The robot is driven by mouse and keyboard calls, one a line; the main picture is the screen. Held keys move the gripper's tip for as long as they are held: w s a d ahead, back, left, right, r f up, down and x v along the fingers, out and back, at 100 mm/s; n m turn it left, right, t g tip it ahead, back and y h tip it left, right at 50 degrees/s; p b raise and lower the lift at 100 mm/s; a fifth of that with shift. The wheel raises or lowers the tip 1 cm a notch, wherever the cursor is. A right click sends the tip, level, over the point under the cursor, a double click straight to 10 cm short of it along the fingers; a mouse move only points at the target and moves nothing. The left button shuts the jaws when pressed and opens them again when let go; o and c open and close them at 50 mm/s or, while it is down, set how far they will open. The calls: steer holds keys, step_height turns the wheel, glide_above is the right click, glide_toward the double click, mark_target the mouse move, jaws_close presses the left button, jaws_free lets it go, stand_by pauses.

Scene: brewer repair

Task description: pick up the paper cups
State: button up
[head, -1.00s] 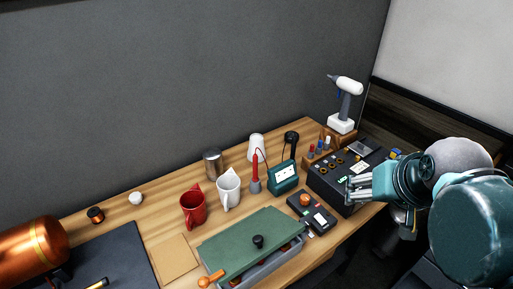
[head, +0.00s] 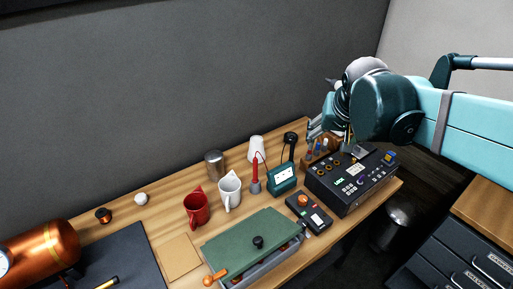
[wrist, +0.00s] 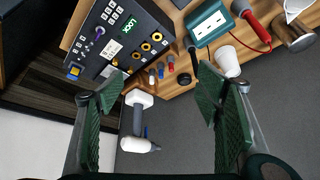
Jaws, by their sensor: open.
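I cannot tell how many cups are nested. My gripper (wrist: 160,92) is open with nothing between its green pads. In the head view my gripper (head: 318,128) is over the bench's back right corner, to the right of the cups and apart from them. My wrist partly hides the gripper there.
A black control box (head: 350,183) is at the right. A white tool (wrist: 140,98) on a stand is under my gripper. A metal can (head: 214,165) and two mugs stand left.

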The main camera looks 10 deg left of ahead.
steer(key=w+a+p, duration=0.4)
steer(key=w+a, duration=0.6)
steer(key=g+p, duration=0.1)
steer(key=p, duration=0.4)
glide_above(255, 140)
step_height(255, 140, down, 9)
steer(key=shift+m+h, duration=0.3)
step_height(255, 140, down, 9)
steer(key=shift+f, duration=0.4)
steer(key=shift+f, duration=0.1)
steer(key=shift+x, duration=1.2)
steer(key=shift+d+x, duration=0.2)
steer(key=shift+x, duration=2.4)
